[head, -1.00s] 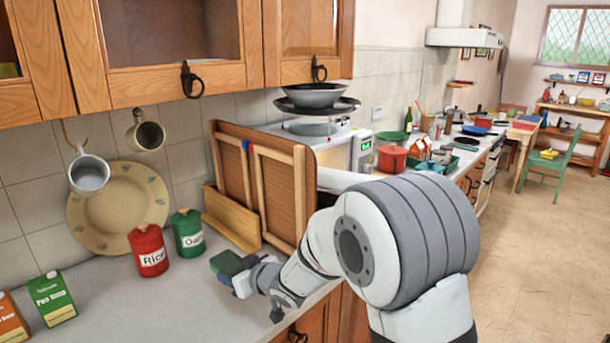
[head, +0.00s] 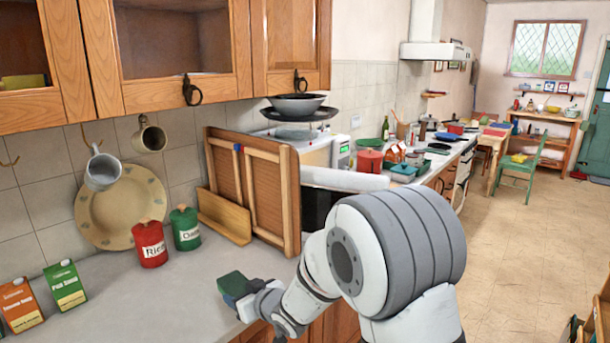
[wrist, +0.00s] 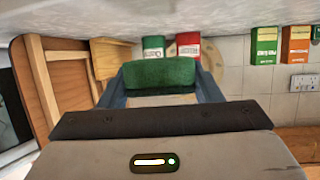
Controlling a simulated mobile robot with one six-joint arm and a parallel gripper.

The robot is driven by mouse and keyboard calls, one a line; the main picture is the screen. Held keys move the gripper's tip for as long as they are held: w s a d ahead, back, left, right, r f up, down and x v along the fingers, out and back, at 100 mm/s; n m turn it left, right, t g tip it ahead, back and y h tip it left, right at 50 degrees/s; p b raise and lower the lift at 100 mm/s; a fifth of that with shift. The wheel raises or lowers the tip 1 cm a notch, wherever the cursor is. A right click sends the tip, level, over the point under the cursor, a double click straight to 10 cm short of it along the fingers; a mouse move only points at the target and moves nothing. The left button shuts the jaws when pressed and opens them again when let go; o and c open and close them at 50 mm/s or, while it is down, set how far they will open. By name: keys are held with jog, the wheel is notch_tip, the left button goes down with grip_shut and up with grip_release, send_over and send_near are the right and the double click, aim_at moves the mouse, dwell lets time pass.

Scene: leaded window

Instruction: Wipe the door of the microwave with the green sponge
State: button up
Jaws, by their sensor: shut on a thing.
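My gripper (head: 246,297) is shut on the green sponge (head: 236,286) above the front part of the counter. In the wrist view the sponge (wrist: 160,72) sits between the two fingers. The microwave (head: 342,152) stands farther back, white with a green display. A white slab with a dark panel (head: 318,205) juts out in front of it and looks like its door, swung open. My arm hides its lower right part.
A red canister (head: 149,245) and a green canister (head: 186,229) stand left of the wooden panels. Cartons (head: 64,286) stand at the front left. Hanging mugs (head: 103,170) are on the wall. The floor (head: 530,260) at right is clear.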

jog(key=w+d+f+m+t+h, duration=0.1)
jog(key=d+f+m+h, duration=0.3)
jog(key=d, duration=0.6)
jog(key=w+d+f+m+t+h, duration=0.1)
jog(key=d+f+m+h, duration=0.1)
jog(key=d+f, duration=0.55)
jog(key=w+d+f+m+t+h, duration=0.1)
jog(key=d+f+m+t+h, duration=0.15)
jog(key=d, duration=0.85)
jog(key=shift+g+h, duration=0.35)
jog(key=shift+g, duration=0.1)
jog(key=s, duration=0.1)
jog(key=s+r, duration=0.1)
jog(key=s, duration=0.1)
jog(key=s+d, duration=0.1)
jog(key=s, duration=0.1)
jog(key=shift+s+r, duration=0.1)
jog(key=shift+r, duration=0.05)
